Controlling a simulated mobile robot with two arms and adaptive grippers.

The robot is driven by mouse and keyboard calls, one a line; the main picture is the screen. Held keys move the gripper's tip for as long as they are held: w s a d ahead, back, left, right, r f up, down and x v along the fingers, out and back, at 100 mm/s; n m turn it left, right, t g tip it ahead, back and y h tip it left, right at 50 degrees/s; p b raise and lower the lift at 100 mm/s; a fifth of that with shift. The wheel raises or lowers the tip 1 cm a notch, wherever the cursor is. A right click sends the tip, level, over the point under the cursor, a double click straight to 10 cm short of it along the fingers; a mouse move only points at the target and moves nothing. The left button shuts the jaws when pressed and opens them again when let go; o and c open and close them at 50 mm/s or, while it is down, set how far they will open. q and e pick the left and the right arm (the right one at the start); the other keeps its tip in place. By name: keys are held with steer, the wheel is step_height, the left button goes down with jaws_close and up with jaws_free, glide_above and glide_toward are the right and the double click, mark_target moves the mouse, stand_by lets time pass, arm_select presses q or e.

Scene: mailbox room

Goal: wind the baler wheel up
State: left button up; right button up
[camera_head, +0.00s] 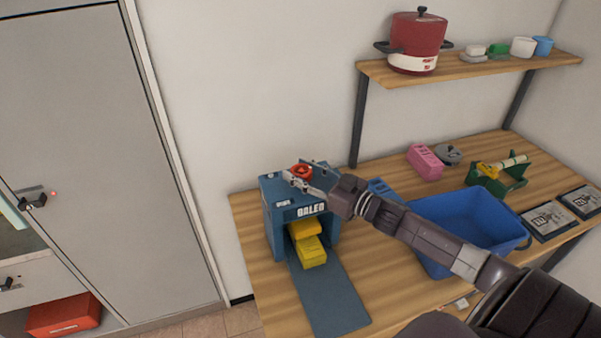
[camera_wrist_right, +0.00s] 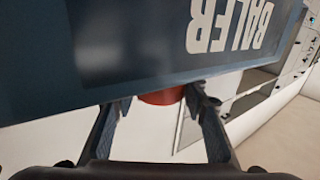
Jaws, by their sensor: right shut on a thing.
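The blue baler (camera_head: 275,222) stands at the left end of the wooden table, its white lettering facing front. Its red wheel (camera_head: 301,169) is on top. My right gripper (camera_head: 298,178) reaches over the baler's top and is shut on the wheel. In the right wrist view, the red wheel (camera_wrist_right: 162,96) shows between the two fingertips, partly hidden behind the baler's edge (camera_wrist_right: 130,80). Yellow blocks (camera_head: 308,245) sit in the baler's front opening, above a dark blue ramp or mat (camera_head: 332,297). My left gripper is not in view.
On the table (camera_head: 385,300), a blue bin (camera_head: 440,262) stands under my right arm. A pink block (camera_head: 425,162) and a green tray (camera_head: 510,182) are behind it. A shelf (camera_head: 500,68) above holds a red pot (camera_head: 417,38). A grey door (camera_head: 90,130) is at left.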

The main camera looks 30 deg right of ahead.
mark_target(300, 169)
steer(key=shift+n+g+y+b, duration=0.8)
steer(key=shift+n+y+b, duration=0.4)
steer(key=shift+y, duration=0.5)
steer(key=o, duration=1.2)
step_height(300, 169, up, 10)
